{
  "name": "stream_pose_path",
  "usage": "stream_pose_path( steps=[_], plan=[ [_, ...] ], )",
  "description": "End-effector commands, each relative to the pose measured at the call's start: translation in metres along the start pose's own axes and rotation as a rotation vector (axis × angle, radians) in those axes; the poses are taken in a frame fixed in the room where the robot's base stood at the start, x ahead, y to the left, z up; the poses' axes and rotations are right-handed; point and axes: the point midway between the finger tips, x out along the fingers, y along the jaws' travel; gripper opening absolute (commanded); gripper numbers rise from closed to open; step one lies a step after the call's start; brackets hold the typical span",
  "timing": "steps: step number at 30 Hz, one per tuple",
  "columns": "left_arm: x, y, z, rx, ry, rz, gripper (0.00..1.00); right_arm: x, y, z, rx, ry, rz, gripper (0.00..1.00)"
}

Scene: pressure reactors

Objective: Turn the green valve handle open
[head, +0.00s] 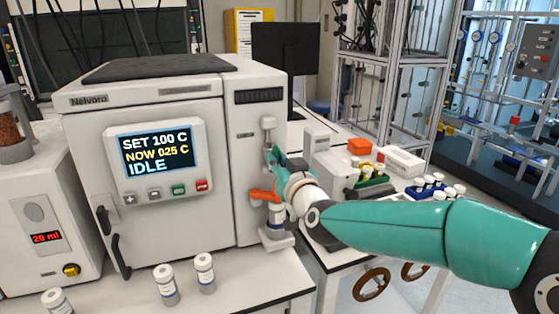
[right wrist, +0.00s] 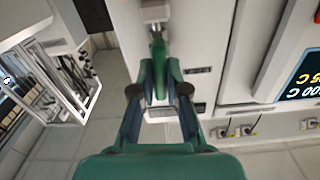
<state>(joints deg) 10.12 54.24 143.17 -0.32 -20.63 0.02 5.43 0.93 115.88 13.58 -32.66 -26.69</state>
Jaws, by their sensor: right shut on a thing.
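The green valve handle (right wrist: 158,52) hangs below a pale fitting on the white reactor cabinet in the right wrist view. My right gripper (right wrist: 160,82) is shut on this handle, with a finger on each side of it. In the head view my right gripper (head: 279,162) is at the cabinet's right front, below a small grey fitting (head: 268,123). There the wrist and fingers hide most of the handle, so its exact angle is hard to tell. My left gripper is not in view.
An orange lever (head: 263,196) sits just below my right gripper, above a small vial on a stand (head: 276,238). The reactor cabinet (head: 160,106) has a screen reading IDLE. White-capped vials (head: 166,286) stand on the front bench. A side table holds racks of vials (head: 371,176).

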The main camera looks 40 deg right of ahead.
Motion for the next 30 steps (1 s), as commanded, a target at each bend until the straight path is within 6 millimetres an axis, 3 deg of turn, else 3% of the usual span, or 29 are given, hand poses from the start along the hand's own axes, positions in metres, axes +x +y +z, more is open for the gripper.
stream_pose_path(
  steps=[1, 22, 23, 27, 30],
  plan=[
    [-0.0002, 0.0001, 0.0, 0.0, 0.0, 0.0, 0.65, -0.0001, -0.0016, 0.01, -0.022, -0.024, -0.005, 0.0],
    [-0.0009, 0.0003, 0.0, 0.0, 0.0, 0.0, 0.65, -0.0002, -0.0003, 0.0109, -0.104, -0.025, -0.004, 0.0],
    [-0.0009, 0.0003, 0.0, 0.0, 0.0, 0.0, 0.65, -0.0002, -0.0003, 0.0109, -0.104, -0.025, -0.004, 0.17],
    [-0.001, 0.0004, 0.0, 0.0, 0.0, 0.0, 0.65, -0.0002, -0.0002, 0.0086, -0.103, -0.02, -0.003, 0.39],
    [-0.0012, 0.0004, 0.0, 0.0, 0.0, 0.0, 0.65, -0.0002, -0.0002, 0.0068, -0.103, -0.016, -0.003, 0.39]
  ],
)
